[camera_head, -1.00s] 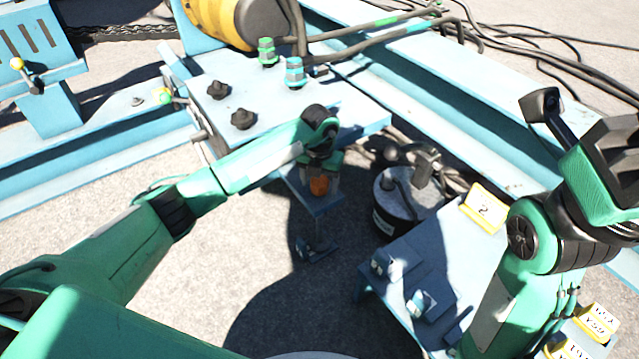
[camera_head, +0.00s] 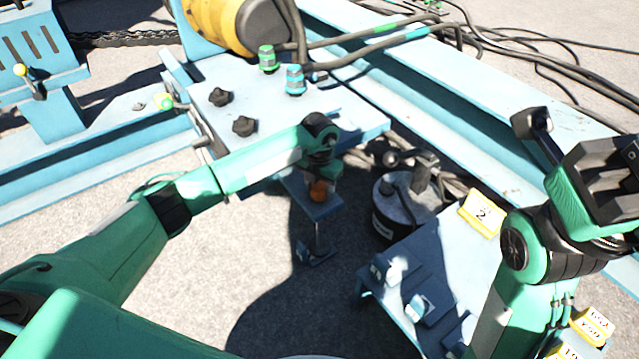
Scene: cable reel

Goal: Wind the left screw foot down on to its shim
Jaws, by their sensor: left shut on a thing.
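The left screw foot has an orange knob (camera_head: 319,191) above a small blue bracket plate (camera_head: 322,210). A thin rod runs down from the plate to a dark foot (camera_head: 315,252) low over the ground. The shim cannot be told apart from the foot in the shadow there. My left gripper (camera_head: 320,178) points down over the orange knob and is shut on it, hiding part of it. My right arm stands at the right edge, with its dark end part (camera_head: 608,175) raised; its fingertips are not clear.
A blue side table (camera_head: 440,255) with small blocks and a yellow card marked 2 (camera_head: 483,212) stands at right. A grey round canister (camera_head: 398,208) stands between it and the bracket. The blue frame deck (camera_head: 270,110) lies behind my left arm. Open ground lies in front.

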